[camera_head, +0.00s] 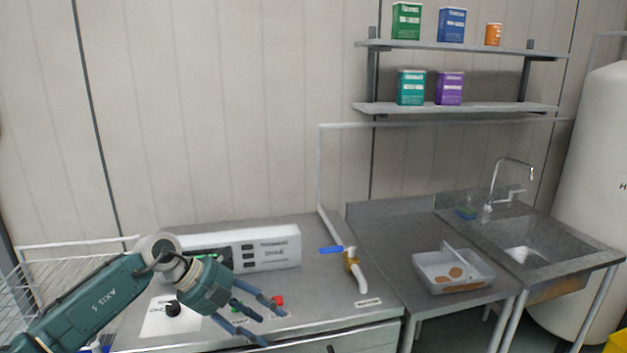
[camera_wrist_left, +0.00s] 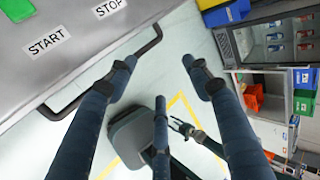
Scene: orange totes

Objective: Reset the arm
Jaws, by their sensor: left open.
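My left arm comes in from the lower left in the head view. Its gripper (camera_head: 273,327) is open and empty, with its fingers spread above the front part of the metal worktop.
A white control panel (camera_head: 245,248) and a red button (camera_head: 277,301) are on the worktop (camera_head: 335,290) near the left gripper. A blue-handled tap (camera_head: 350,258) stands to its right. A grey tray (camera_head: 455,270) sits beside the sink (camera_head: 525,245). START and STOP labels (camera_wrist_left: 47,42) border the bench edge.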

